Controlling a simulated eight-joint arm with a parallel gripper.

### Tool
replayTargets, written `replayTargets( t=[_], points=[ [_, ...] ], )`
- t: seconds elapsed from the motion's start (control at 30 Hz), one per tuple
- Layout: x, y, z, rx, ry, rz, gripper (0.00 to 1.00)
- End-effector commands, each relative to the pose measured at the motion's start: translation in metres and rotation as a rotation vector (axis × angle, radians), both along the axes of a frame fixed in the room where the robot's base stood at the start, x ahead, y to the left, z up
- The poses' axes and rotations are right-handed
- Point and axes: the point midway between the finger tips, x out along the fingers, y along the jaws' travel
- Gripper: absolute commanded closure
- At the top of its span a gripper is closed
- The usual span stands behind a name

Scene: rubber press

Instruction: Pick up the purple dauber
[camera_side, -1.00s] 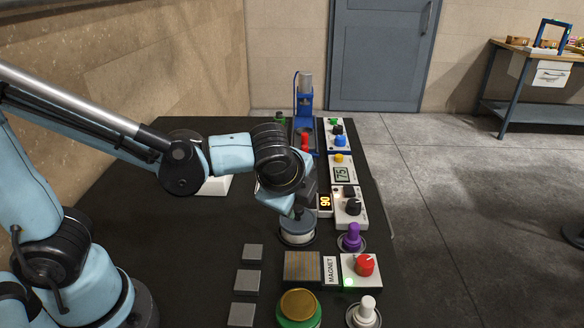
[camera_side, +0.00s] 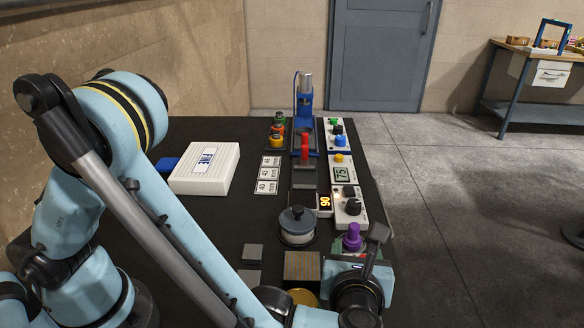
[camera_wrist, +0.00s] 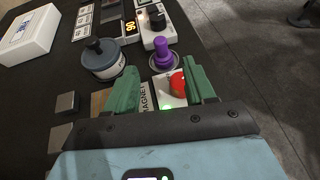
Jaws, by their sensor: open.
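The purple dauber (camera_side: 352,238) stands upright at the right side of the black table, just beyond my gripper in the side view. In the wrist view the purple dauber (camera_wrist: 162,54) stands on a pale round base, ahead of the gap between my fingers. My gripper (camera_wrist: 163,82) is open and empty, with green fingers on either side of that gap. In the side view my gripper (camera_side: 372,250) is close beside the dauber, and my wrist hides what lies nearer the camera. I cannot tell from these views whether a finger touches the dauber.
A red knob (camera_wrist: 178,84) on a white box lies below my fingers. A grey lidded pot (camera_side: 297,226) stands left of the dauber, and a box with a black knob (camera_side: 353,207) is behind it. A white case (camera_side: 205,168) and a blue press (camera_side: 304,110) stand farther back.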

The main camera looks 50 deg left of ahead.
Motion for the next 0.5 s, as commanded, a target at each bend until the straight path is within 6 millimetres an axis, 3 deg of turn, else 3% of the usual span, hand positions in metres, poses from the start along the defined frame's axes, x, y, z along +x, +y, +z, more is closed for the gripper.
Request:
replayTargets(
  t=[0.2, 0.5],
  points=[
    [0.025, 0.019, -0.013, -0.003, 0.001, 0.004, 0.46],
    [0.044, 0.032, -0.023, -0.004, 0.000, 0.005, 0.46]
  ],
)
